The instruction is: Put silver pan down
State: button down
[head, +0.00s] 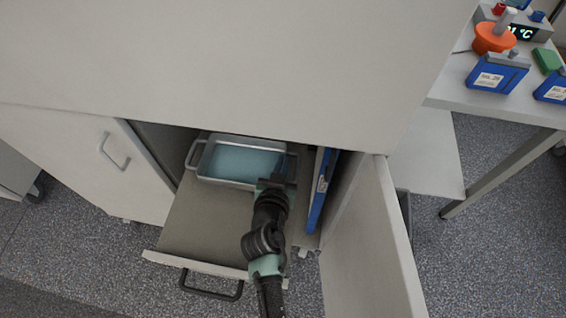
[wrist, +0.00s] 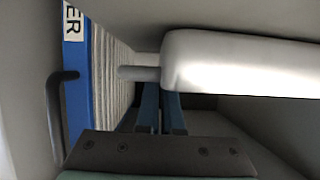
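The silver pan (head: 201,166), a rectangular metal tray with a pale blue inside and end handles, is in the open cabinet bay, over the pulled-out shelf (head: 195,222). My gripper (head: 283,180) is at the pan's right end, by its handle. In the wrist view, the pan's pale side (wrist: 240,62) fills the upper right and a handle post (wrist: 138,72) sticks out from it. My gripper's fingers (wrist: 160,100) are close together with a narrow gap and reach in at that handle. Their tips are partly hidden. Whether the pan's underside touches the shelf is hidden.
A blue binder-like unit (head: 320,190) stands close right of my gripper; its blue edge (wrist: 75,60) shows at left in the wrist view. The open cabinet door (head: 370,240) bounds the right side. The shelf's front part is bare.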

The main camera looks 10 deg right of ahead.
jog(key=shift+f, duration=0.1)
jog(key=c, duration=1.1)
grip_release()
jog(key=shift+r, duration=0.2)
jog(key=v, duration=1.2)
jog(key=shift+f, duration=0.1)
